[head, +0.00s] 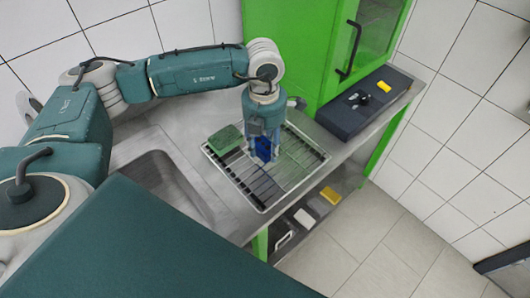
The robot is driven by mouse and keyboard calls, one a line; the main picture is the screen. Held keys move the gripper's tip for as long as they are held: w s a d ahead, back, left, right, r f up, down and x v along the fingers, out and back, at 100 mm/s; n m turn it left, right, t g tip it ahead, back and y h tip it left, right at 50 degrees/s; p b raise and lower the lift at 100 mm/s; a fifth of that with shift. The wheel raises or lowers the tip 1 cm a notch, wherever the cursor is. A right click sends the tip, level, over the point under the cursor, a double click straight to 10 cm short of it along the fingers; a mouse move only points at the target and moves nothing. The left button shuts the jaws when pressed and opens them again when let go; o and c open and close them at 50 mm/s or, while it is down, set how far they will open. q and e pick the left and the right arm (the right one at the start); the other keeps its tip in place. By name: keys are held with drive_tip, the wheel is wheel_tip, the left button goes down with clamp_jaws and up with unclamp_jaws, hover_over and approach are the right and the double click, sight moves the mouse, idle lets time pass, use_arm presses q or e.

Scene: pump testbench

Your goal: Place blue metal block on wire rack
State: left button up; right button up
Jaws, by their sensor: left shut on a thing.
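The blue metal block (263,149) is between the fingers of my left gripper (263,155), which is shut on it. The gripper points down over the wire rack (240,184), a tray-like frame with dark slats on the metal counter. The block is over the rack's middle; I cannot tell whether it touches the slats. The gripper fingers hide part of the block. My right gripper is not in view.
A green block (225,139) sits at the rack's back left corner. A sink basin (160,185) lies left of the rack. A green cabinet (300,50) stands behind. A dark box (363,104) with a yellow item (384,86) is at right. A lower shelf holds a yellow block (331,195).

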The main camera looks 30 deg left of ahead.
use_arm(q)
wheel_tip(320, 180, down, 4)
drive_tip(key=shift+r+p, duration=0.25)
drive_tip(key=shift+p, duration=0.3)
drive_tip(key=shift+f, duration=0.4)
drive_tip(key=shift+f, duration=0.1)
drive_tip(key=o, duration=1.4)
